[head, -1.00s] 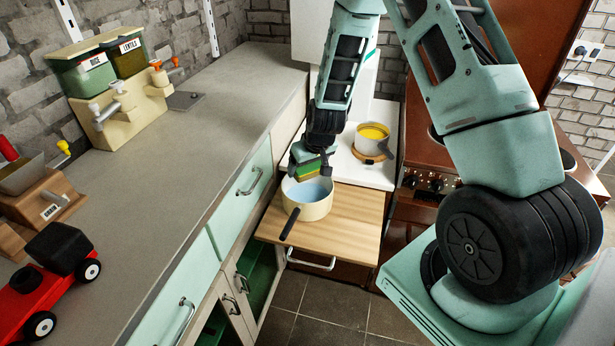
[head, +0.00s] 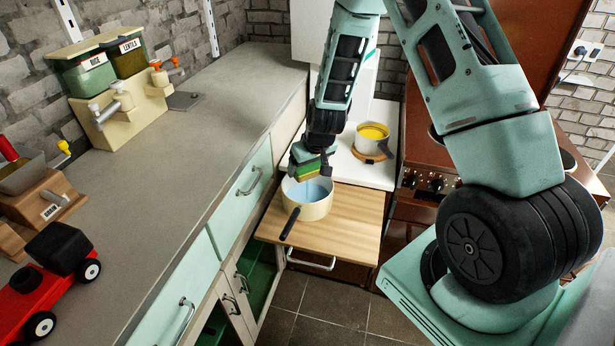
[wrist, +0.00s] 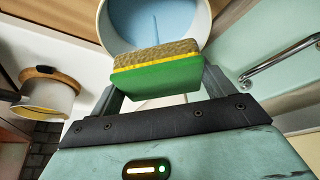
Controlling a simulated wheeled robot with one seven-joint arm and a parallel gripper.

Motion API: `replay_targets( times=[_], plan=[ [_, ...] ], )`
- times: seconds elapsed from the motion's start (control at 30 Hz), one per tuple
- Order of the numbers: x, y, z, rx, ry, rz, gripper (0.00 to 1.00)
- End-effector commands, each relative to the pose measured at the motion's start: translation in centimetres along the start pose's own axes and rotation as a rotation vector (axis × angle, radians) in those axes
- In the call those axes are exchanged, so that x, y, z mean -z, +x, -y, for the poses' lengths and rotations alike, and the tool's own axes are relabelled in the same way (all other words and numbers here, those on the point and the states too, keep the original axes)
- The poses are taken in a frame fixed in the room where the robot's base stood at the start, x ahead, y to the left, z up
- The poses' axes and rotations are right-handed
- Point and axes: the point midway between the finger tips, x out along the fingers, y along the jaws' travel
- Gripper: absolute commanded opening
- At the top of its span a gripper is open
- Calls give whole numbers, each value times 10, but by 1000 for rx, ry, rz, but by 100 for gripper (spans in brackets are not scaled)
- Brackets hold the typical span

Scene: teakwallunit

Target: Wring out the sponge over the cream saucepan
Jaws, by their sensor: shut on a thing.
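The cream saucepan (head: 309,207) stands on a pulled-out wooden board, its dark handle towards the front left. It has pale blue inside, and it also shows in the wrist view (wrist: 202,30). The sponge (wrist: 155,70) has a green face, a yellow layer and a brownish top. In the head view the sponge (head: 307,171) is at the saucepan's far rim, above its opening. My gripper (head: 308,165) is shut on the sponge; the wrist view shows a finger at each end of it. A thin blue streak runs below the sponge towards the saucepan.
The pull-out board (head: 350,225) has free room right of the saucepan. Another pot (head: 371,140) with yellow contents stands on a round wooden trivet behind, near the brown stove (head: 425,185). The long grey counter (head: 190,150) on the left holds dispensers and a red toy truck (head: 45,285).

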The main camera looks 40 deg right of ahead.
Motion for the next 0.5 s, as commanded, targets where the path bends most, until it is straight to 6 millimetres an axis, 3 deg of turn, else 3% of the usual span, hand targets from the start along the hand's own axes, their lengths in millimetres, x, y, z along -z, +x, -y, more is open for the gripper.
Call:
replay_targets(
  times=[0.03,0.07,0.1,0.5],
  plan=[
    [0,0,0,0,0,0,61],
    [0,0,0,0,0,0,78],
    [0,0,0,0,0,0,67],
    [6,-13,0,0,-1,-1,67]
  ],
)
